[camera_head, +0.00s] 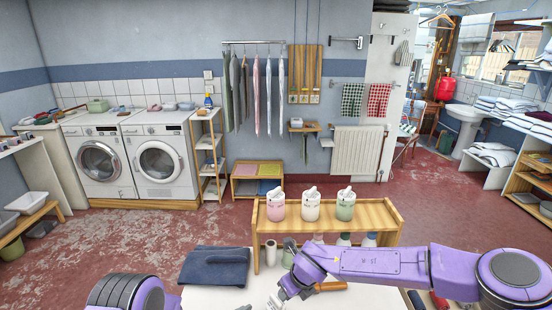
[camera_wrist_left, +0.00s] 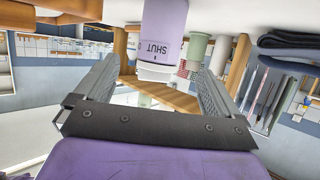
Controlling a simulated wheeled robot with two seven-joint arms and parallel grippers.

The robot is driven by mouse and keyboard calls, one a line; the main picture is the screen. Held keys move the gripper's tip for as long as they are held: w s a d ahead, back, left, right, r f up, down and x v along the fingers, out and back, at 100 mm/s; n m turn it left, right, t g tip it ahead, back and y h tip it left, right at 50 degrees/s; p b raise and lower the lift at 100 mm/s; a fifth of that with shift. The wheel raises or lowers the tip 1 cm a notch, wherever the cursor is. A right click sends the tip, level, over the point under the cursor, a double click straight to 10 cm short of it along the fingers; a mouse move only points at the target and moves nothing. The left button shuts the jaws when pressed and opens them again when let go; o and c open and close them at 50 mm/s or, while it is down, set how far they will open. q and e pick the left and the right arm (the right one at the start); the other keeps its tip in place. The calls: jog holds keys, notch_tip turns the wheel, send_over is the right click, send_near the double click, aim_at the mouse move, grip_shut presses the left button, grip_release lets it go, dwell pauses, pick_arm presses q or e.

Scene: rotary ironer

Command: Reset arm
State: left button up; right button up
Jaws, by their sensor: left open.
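My left gripper (camera_wrist_left: 160,70) is open in the left wrist view, its two dark fingers spread with nothing clamped between them. A lilac and white container (camera_wrist_left: 162,45) with "SHUT" on it lies beyond the fingers; I cannot tell whether they touch. In the head view my left arm (camera_head: 130,291) shows only at the bottom left edge, and its gripper is not clear. My right arm (camera_head: 370,262) reaches in from the right, across the front of the white table (camera_head: 210,298). My right gripper (camera_head: 278,297) is low over the table, partly cut off; its jaw state is unclear.
A wooden shelf (camera_head: 388,212) behind the table carries a pink canister (camera_head: 276,208), a cream canister (camera_head: 311,207) and a green canister (camera_head: 345,206). Dark blue folded cloth (camera_head: 214,268) lies at the table's left. Open red floor (camera_head: 130,235) lies beyond, before two washing machines (camera_head: 158,165).

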pick_arm(q)
jog(key=shift+v, duration=2.2)
